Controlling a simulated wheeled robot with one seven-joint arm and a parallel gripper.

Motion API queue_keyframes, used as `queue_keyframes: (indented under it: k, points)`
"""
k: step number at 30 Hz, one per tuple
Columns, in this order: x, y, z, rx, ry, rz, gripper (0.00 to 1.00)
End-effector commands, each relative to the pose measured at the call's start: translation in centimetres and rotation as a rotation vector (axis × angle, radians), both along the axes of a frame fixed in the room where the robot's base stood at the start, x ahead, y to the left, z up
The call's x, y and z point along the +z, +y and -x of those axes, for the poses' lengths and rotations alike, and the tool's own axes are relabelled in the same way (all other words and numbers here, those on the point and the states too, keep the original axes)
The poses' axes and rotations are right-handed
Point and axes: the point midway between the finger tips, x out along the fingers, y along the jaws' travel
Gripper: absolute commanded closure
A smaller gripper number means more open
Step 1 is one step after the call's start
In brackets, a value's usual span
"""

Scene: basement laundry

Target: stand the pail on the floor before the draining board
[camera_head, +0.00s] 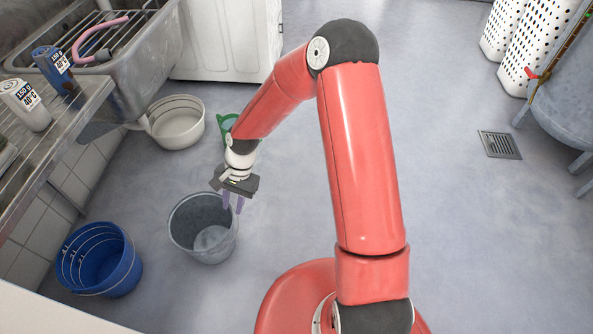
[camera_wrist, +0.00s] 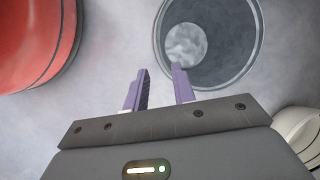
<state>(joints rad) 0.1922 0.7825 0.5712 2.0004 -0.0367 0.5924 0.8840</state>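A grey pail (camera_head: 177,236) stands upright on the floor, open and empty, in front of and to the right of the slatted metal draining board (camera_head: 58,133). The pail also shows at the top of the wrist view (camera_wrist: 246,55). My gripper (camera_head: 233,205) is open, with its purple fingers pointing down by the pail's right rim. In the wrist view my gripper (camera_wrist: 160,85) has nothing between its fingers. One finger overlaps the rim's edge in the picture; I cannot tell whether it touches. A blue bucket (camera_head: 122,274) stands left of the grey pail.
A whitish tub (camera_head: 178,127) and a green object (camera_head: 228,128) are on the floor behind the pail. Two bottles (camera_head: 28,104) stand on the draining board, beside a metal sink (camera_head: 150,50). A floor drain (camera_head: 499,145) lies right. The floor right of my arm is mostly clear.

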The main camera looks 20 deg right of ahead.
Motion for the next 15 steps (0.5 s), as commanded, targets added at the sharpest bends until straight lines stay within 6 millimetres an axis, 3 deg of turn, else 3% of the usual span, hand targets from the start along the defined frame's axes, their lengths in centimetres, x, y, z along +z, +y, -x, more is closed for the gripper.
queue_keyframes:
  k: [5,8,15]
  points:
    - [5.0,-3.2,-0.4,0.093,-0.119,0.080,0.74]
    - [9.1,-5.7,0.0,0.165,-0.208,0.144,0.74]
    - [18.9,-11.1,3.1,0.305,-0.400,0.274,0.74]
